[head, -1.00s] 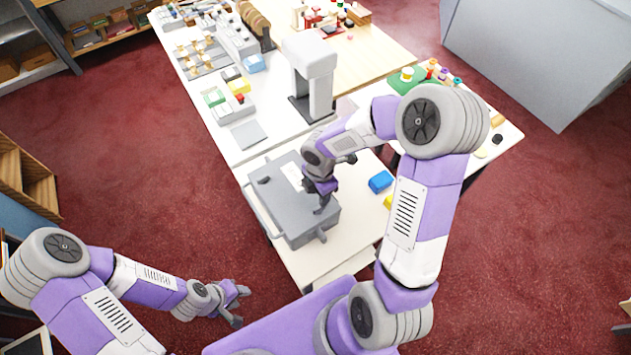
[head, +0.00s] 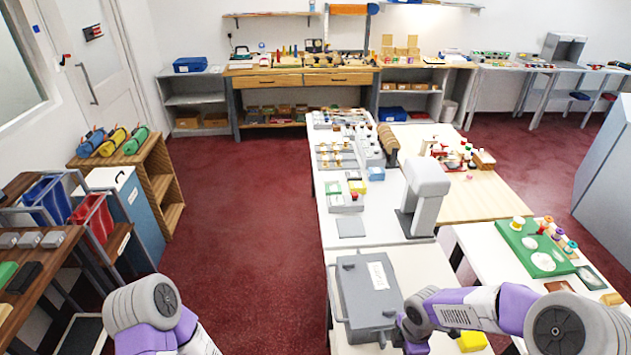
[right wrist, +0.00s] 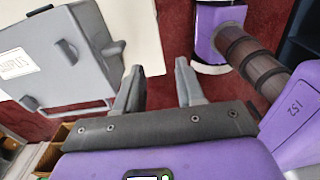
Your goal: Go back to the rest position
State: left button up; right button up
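My right gripper (right wrist: 158,82) is open in the right wrist view, with nothing between its two grey fingers. It is beside the handle side of a grey case (right wrist: 50,75). In the head view the right arm reaches in from the lower right, its wrist close to the right front side of the same case (head: 352,300). My left arm shows at the bottom left of the head view, but its gripper is out of the frame.
The case lies on a white table (head: 430,262). A yellow block (head: 472,341) is close to the right arm. A white upright device (head: 425,195) stands behind the case. Wooden shelves (head: 160,185) stand at left. Red floor is open between them.

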pick_arm(q)
notch_tip(320, 180, down, 10)
jog(key=b, duration=0.9)
jog(key=shift+w, duration=0.35)
pick_arm(e)
jog(key=s+a+f+m+y, duration=0.1)
jog(key=s+a+f+m, duration=0.2)
jog(key=f+m, duration=0.4)
jog(key=s+a+f+m+y, duration=0.1)
jog(key=s+a+f+m, duration=0.3)
jog(key=f+m, duration=0.3)
jog(key=s+a+f+m+y, duration=0.2)
jog(key=a+f+m, duration=0.3)
jog(key=f, duration=0.7)
jog(key=s+m, duration=0.1)
jog(key=m, duration=0.1)
jog(key=shift+s+m+t, duration=0.25)
jog(key=shift+m+t, duration=0.05)
jog(key=shift+m, duration=0.1)
pick_arm(q)
jog(key=shift+f, duration=0.1)
